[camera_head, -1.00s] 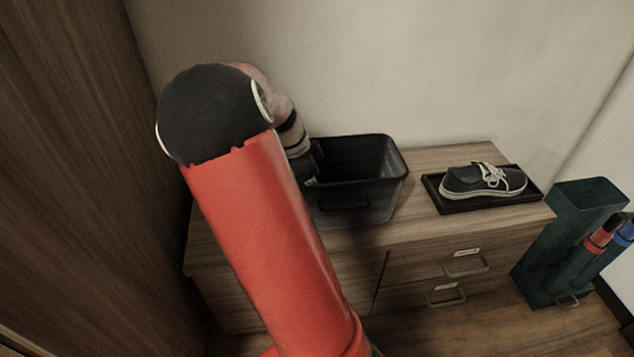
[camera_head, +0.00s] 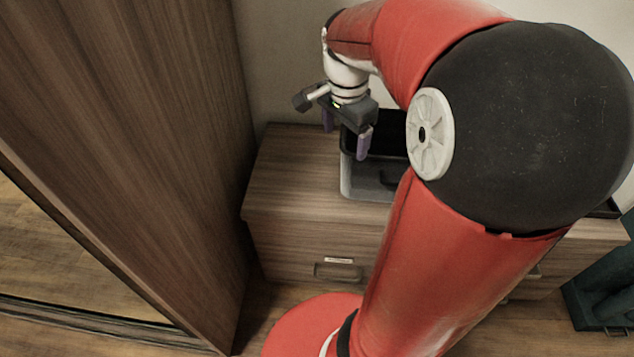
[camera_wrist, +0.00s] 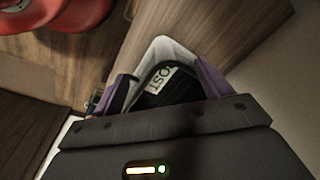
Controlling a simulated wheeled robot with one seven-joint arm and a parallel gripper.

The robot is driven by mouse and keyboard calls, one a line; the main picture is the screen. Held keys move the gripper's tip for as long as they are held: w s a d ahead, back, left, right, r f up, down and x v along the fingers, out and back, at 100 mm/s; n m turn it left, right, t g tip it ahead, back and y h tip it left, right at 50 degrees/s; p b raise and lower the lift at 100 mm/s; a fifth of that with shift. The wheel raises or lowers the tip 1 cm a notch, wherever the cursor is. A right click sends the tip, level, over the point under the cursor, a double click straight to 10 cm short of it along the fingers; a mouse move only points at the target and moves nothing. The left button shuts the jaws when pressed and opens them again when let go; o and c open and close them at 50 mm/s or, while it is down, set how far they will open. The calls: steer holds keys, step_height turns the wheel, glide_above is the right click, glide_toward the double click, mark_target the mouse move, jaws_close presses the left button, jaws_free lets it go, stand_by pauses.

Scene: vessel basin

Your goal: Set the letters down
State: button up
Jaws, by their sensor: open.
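My gripper (camera_head: 345,139) has two purple fingers, apart, with nothing seen held between them. In the wrist view the open fingers (camera_wrist: 166,84) frame a pale-edged, dark container (camera_wrist: 163,46), with a white label reading "OST" (camera_wrist: 160,78) on something dark within the edge. I cannot tell whether that dark thing is part of the bin. No loose letters can be made out; the gripper body hides the lower part of the wrist view.
The cabinet top (camera_head: 290,170) is clear left of the bin. A tall wooden wardrobe (camera_head: 140,150) stands close on the left. A drawer handle (camera_head: 338,271) shows on the cabinet front. A dark green stand (camera_head: 600,290) is at lower right.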

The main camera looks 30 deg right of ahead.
steer(key=s+a+r+n+t, duration=0.2)
steer(key=s+a+n+t, duration=0.2)
steer(key=s+a+n, duration=0.8)
steer(key=shift+s+a+r+n+t+y, duration=0.35)
steer(key=shift+a+n, duration=0.3)
steer(key=shift+n, duration=1.05)
steer(key=shift+w, duration=0.1)
